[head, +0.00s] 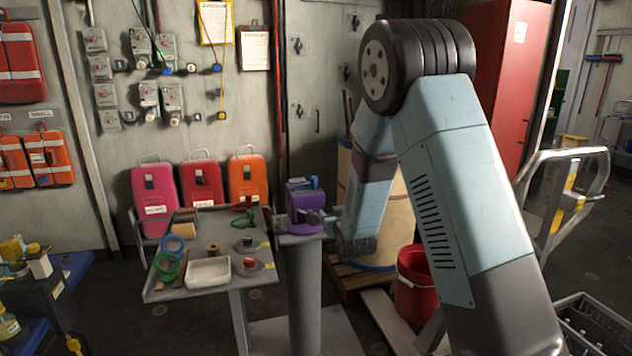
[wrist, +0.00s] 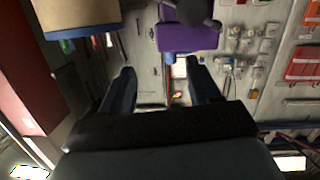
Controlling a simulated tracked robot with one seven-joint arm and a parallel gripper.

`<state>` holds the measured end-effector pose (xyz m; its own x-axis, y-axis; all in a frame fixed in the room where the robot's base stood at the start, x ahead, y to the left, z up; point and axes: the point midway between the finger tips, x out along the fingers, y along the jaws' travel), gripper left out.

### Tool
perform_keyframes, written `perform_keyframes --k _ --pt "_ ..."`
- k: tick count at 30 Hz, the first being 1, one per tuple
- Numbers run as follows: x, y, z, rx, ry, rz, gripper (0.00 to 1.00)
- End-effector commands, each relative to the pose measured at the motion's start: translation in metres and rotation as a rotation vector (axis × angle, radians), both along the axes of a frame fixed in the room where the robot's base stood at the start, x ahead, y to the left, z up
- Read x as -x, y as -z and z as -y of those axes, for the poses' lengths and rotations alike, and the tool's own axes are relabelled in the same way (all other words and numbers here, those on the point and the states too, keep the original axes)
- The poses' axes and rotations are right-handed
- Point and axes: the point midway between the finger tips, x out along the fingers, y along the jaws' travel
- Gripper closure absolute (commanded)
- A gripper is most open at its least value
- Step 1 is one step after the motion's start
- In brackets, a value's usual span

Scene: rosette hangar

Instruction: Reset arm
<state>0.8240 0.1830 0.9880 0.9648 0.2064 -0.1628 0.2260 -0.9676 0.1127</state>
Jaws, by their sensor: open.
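My gripper (wrist: 163,84) is open in the wrist view, with its two dark fingers spread apart and nothing between them. In the head view my pale blue arm rises at the right, bends at a dark round elbow and comes down toward the purple device. The end of the arm is beside the grey pedestal, just right of the purple device; its fingers cannot be made out clearly there. The purple device (head: 303,200) sits on the pedestal (head: 302,275). It also shows upside down at the top of the wrist view (wrist: 188,39), beyond the fingers.
A grey worktable (head: 228,291) left of the pedestal holds a white tray (head: 208,272), green and blue rings and small parts. A large tan drum (head: 397,225) stands close behind my arm. A red bucket (head: 413,290) is beside it. Pink, red and orange cases line the wall.

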Motion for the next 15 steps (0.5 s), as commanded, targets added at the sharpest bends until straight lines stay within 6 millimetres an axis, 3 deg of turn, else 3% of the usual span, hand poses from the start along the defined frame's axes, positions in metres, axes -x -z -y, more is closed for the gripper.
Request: perform_keyframes --k 1,8,15 --pt "0.003 -0.015 0.009 -0.008 0.012 -0.022 0.38" --pt "0.027 -0.059 0.041 -0.026 0.052 -0.153 0.38" --pt "0.067 -0.099 0.074 -0.04 0.084 -0.285 0.38"
